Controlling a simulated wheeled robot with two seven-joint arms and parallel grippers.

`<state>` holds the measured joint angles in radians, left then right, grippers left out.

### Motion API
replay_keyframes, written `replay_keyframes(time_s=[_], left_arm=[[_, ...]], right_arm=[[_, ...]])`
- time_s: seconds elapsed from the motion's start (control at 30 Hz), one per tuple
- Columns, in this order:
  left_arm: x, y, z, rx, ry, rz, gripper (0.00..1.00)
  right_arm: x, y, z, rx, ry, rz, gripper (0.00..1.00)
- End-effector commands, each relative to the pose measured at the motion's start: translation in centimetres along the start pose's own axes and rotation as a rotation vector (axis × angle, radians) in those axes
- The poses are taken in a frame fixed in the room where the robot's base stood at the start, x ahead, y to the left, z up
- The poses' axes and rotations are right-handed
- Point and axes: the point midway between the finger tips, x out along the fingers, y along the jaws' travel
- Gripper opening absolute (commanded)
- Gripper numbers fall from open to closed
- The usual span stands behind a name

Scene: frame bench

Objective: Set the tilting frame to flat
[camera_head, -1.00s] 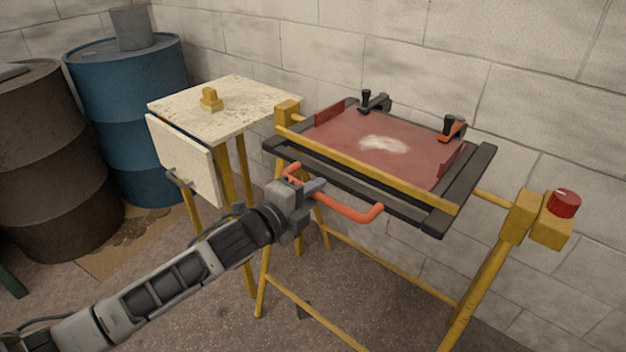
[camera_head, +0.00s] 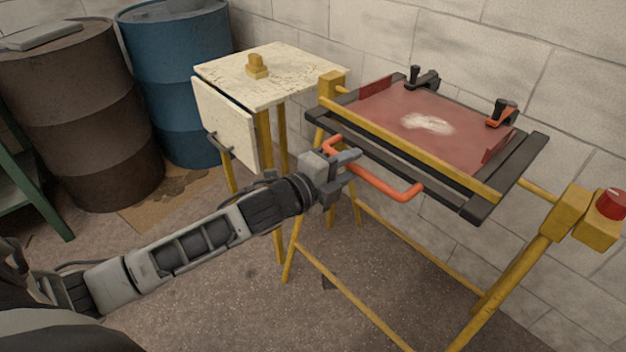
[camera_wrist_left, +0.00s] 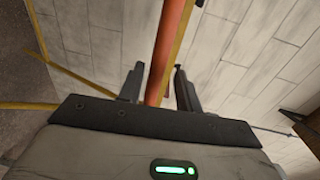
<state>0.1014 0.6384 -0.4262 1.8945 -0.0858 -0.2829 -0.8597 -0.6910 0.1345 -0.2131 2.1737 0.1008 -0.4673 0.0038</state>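The tilting frame (camera_head: 478,209) is a dark frame around a red panel (camera_head: 400,112) with a pale worn patch, carried on a yellow stand. My left gripper (camera_head: 350,163) is at the left part of this handle. In the left wrist view the handle (camera_wrist_left: 168,45) passes between the two fingers, with a gap visible on the right side, so the gripper looks open around it. A red knob (camera_head: 611,204) sits on the stand's right post. My right gripper is not in view.
A cream side table (camera_head: 290,75) with a hanging leaf and a yellow block (camera_head: 257,66) stands left of the frame. Blue (camera_head: 180,80) and brown (camera_head: 85,115) drums stand further left. A block wall is close behind. Floor in front is mostly clear.

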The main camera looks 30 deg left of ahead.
Motion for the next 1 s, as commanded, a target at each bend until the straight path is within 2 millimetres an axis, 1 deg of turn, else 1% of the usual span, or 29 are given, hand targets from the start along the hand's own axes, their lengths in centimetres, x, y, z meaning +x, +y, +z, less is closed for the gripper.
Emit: replay_keyframes(time_s=[0.03,0.2,0.4,0.5,0.6,0.7,0.83,1.0], left_arm=[[-1.1,0.1,-0.1,0.002,0.002,0.004,0.34],[-4.9,0.2,-0.1,0.000,0.002,0.005,0.34],[-9.0,0.1,-0.1,-0.001,0.003,0.003,0.34],[-10.7,0.1,-0.1,-0.001,0.002,0.001,0.34],[-12.1,0.0,-0.1,-0.001,0.002,0.000,0.34],[-13.1,0.0,0.0,-0.002,0.001,-0.001,0.34],[-13.9,-0.1,0.0,0.000,0.002,-0.004,0.34],[-14.2,-0.2,0.0,0.001,0.002,-0.006,0.34]], right_arm=[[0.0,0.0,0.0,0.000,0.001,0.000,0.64],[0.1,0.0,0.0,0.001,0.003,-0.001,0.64],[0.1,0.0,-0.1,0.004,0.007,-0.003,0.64],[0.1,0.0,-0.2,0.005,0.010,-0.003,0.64],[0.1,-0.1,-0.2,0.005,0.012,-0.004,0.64],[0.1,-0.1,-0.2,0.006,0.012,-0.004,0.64],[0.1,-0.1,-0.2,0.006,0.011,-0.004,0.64],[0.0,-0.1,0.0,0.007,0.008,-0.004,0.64]])
